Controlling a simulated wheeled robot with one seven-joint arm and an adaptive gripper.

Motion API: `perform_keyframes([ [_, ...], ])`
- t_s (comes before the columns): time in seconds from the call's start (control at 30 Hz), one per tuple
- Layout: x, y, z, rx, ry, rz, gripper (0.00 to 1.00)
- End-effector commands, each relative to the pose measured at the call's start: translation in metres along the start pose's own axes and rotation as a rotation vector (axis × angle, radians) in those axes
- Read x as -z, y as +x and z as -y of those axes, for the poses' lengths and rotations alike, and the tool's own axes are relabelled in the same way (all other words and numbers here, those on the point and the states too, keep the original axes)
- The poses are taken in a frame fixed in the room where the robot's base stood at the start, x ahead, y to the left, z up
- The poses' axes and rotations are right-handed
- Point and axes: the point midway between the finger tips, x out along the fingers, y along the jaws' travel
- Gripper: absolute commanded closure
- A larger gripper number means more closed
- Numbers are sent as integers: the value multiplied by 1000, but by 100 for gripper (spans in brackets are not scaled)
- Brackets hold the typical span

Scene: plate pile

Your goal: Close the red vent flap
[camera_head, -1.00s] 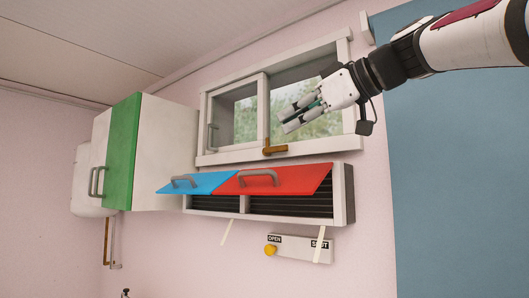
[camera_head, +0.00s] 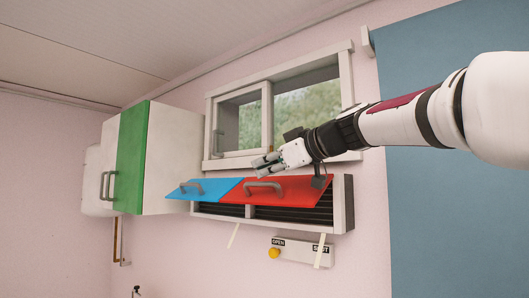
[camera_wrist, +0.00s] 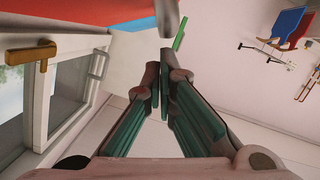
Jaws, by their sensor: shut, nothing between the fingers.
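The red vent flap (camera_head: 300,190) stands open, tilted out from the vent box, with dark slats showing below it. Its grey handle (camera_head: 264,186) is on its outer face. In the wrist view the red flap (camera_wrist: 90,10) fills the top left edge, and a grey bar (camera_wrist: 168,18), likely its handle, hangs just beyond the fingertips. My gripper (camera_head: 260,166) is shut and empty, just above the flap and its handle; I cannot tell if it touches. It also shows in the wrist view (camera_wrist: 163,78), fingers together.
A blue flap (camera_head: 208,188) stands open beside the red one. A window (camera_head: 305,105) is above, with a brass handle (camera_wrist: 30,62). A cabinet with a green door (camera_head: 131,158) is at left. An OPEN/SHUT panel (camera_head: 300,250) with a yellow knob (camera_head: 274,253) is below.

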Motion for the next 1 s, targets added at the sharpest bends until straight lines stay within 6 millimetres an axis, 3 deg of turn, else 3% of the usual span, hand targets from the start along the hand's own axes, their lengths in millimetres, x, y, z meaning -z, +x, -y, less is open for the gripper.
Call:
perform_keyframes([
  [1.0, -11, 3, 3, -17, -64, 0, 100],
])
